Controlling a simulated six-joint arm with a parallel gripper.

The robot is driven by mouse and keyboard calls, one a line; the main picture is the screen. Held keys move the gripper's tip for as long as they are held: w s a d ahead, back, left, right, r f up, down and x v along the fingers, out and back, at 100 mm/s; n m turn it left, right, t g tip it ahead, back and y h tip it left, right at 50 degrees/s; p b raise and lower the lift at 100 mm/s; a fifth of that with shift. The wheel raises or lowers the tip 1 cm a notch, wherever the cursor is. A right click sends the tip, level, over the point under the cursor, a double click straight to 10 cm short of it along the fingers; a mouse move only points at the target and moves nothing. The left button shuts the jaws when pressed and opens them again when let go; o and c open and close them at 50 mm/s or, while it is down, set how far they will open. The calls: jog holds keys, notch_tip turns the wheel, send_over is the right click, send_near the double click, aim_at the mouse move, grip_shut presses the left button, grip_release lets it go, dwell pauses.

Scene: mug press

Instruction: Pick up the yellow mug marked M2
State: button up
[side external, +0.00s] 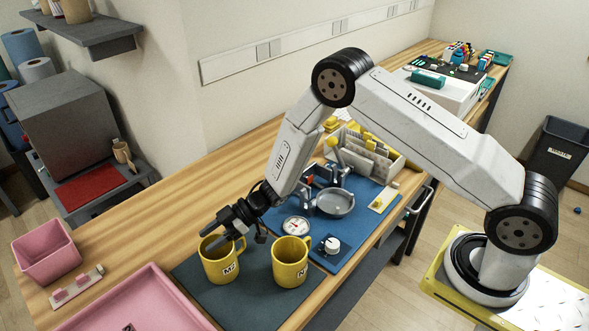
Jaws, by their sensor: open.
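The yellow mug marked M2 (219,267) stands upright on the dark mat (252,309), with its label facing the camera. A second yellow mug (289,267) stands upright to its right on the same mat; its label is only partly readable. My gripper (212,237) is open, and its dark fingers reach down from the upper right over the M2 mug's rim. I cannot tell whether a finger touches the mug or is inside it. Part of the rim is hidden behind the fingers.
A pink tray (150,275) lies left of the mat, with a pink bin (46,251) farther left. Bare wooden bench lies behind the mat.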

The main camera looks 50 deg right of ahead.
grip_shut()
dwell(1.4)
